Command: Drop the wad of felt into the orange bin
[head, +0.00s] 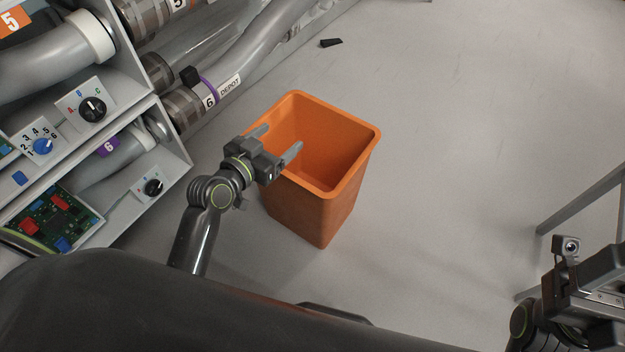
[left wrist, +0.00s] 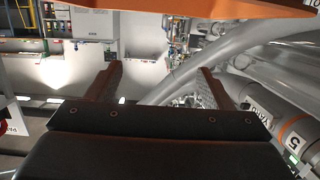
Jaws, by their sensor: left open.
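The orange bin (head: 355,190) stands upright on the grey floor in the middle of the head view. Its open mouth faces up, and part of its bottom is hidden by its near wall. My left gripper (head: 281,139) is open and empty at the bin's left side, with its fingertips over the mouth. In the left wrist view its two fingers (left wrist: 160,78) are spread with nothing between them, and an orange edge of the bin (left wrist: 200,8) crosses the top. My right gripper (head: 598,285) is partly cut off at the right edge. I see no wad of felt.
Shelved machinery with tubes, knobs and a circuit board (head: 55,215) fills the left side. A tube labelled DEPOT (head: 225,90) runs behind the bin. A small black piece (head: 331,42) lies on the floor. A metal frame (head: 585,200) stands at right. Floor between is clear.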

